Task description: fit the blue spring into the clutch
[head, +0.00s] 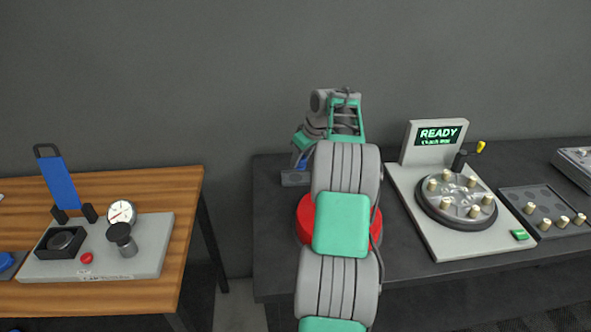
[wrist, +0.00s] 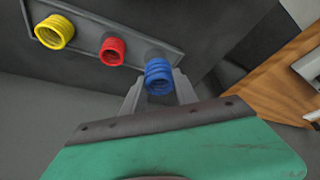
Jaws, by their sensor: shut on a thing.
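In the wrist view the blue spring (wrist: 158,76) sits between the two grey fingers of my gripper (wrist: 159,88), which is shut on it. The spring is at the right end of a dark grey strip (wrist: 85,35); I cannot tell whether it still touches it. In the head view a bit of blue shows at my gripper (head: 301,162), above the small grey block at the back left of the dark table. A round metal unit (head: 462,208) with several pale rollers, likely the clutch, lies on the white machine at right.
A yellow spring (wrist: 54,31) and a red spring (wrist: 112,51) stand on the strip. A red round thing (head: 305,217) is partly hidden behind my arm. The white machine's screen (head: 438,136) reads READY. A wooden table (head: 150,290) with a gauge stands at left, across a gap.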

